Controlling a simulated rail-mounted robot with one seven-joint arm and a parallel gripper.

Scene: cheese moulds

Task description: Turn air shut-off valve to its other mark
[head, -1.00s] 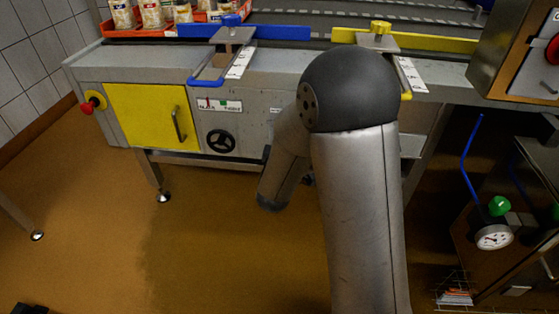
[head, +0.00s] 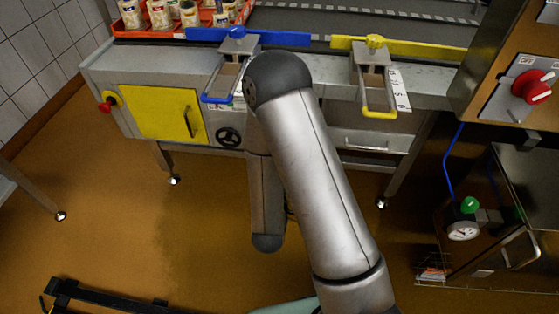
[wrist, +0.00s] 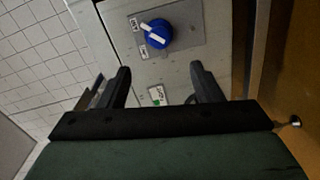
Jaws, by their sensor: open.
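A round blue knob (wrist: 155,34) with a white bar across it sits on a grey plate (wrist: 190,26) in the wrist view. Its bar slants from upper left to lower right, with its upper-left end near the upper of two small labels. The lower label (wrist: 143,52) is left of and below the knob. I cannot read either label surely. My gripper (wrist: 162,80) is open and empty, its two dark fingers short of the knob and apart from it. I cannot make out the fingers in the head view.
In the head view, a red knob (head: 532,87) is on a box at the right. A green knob (head: 470,204) stands above a gauge (head: 463,230). The machine's front has a yellow door (head: 160,111) and black handwheel (head: 229,137). Open brown floor (head: 110,225) lies in front.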

